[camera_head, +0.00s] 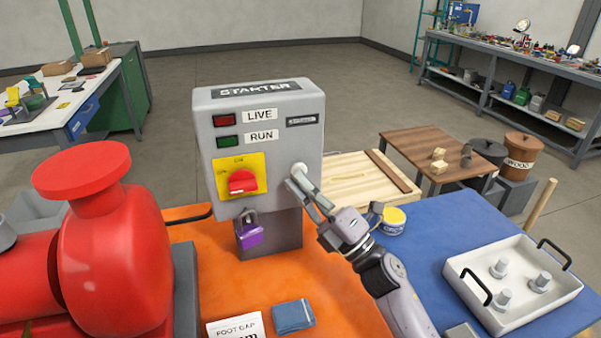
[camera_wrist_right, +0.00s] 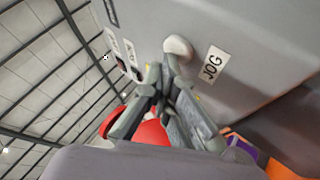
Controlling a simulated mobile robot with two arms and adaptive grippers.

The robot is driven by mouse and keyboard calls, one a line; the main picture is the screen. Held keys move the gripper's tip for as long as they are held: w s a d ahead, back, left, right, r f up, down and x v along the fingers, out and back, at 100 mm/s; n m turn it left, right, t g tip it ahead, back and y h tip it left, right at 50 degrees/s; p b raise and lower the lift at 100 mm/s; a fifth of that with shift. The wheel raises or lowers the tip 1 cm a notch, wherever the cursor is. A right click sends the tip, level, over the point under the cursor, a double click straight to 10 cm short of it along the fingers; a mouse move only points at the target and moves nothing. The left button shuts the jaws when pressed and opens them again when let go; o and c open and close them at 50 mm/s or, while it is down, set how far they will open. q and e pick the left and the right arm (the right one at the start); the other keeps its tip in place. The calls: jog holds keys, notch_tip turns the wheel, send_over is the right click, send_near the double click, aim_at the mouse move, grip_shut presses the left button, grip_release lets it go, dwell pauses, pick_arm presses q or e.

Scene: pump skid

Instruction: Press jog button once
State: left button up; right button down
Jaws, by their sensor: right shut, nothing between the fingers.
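The grey starter box (camera_head: 265,105) stands upright on the orange surface, with LIVE and RUN lamps and a red rotary switch (camera_head: 242,181) on a yellow plate. The pale round jog button (camera_head: 299,168) is on its front at the lower right. In the right wrist view the button (camera_wrist_right: 178,48) sits beside a JOG label (camera_wrist_right: 213,65). My right gripper (camera_head: 299,184) is shut and empty, its fingertips right at the button and covering part of it. The fingertips (camera_wrist_right: 166,74) overlap the button's lower edge; I cannot tell whether it is pressed in. My left gripper is not in view.
A purple padlock (camera_head: 249,231) hangs below the switch. A large red pump body (camera_head: 115,250) stands at left. A blue cloth (camera_head: 293,316) lies in front. At right are a yellow-lidded tub (camera_head: 391,221) and a white tray (camera_head: 481,303) on the blue surface.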

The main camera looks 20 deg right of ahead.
jog(key=shift+s, duration=0.85)
jog(key=s, duration=0.5)
jog(key=shift+d+p, duration=0.1)
jog(key=shift+p, duration=0.25)
dwell(0.4)
